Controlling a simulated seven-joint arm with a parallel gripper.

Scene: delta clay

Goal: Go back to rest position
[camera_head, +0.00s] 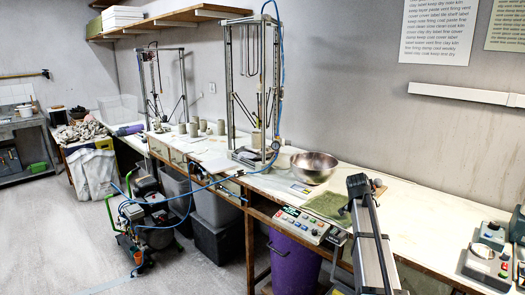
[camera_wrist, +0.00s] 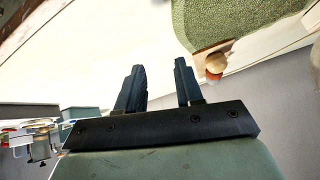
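My gripper (camera_wrist: 160,68) shows in the wrist view with its two dark fingers apart and nothing between them. The fingers point toward the pale bench top, with a green cloth and a small round wooden-looking thing (camera_wrist: 216,63) to the right of them. In the head view a dark, long arm part rises at the lower right, over the front of the bench; I cannot make out the fingers there. I cannot tell the exact height of my gripper above the bench.
The long bench (camera_head: 420,213) holds a metal bowl (camera_head: 314,168), a green cloth (camera_head: 328,204), a control panel (camera_head: 302,224) and a tall frame printer (camera_head: 231,80). Grey-green devices (camera_head: 488,262) stand at the right end. A purple bin (camera_head: 293,262) is below. Blue hose crosses the front.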

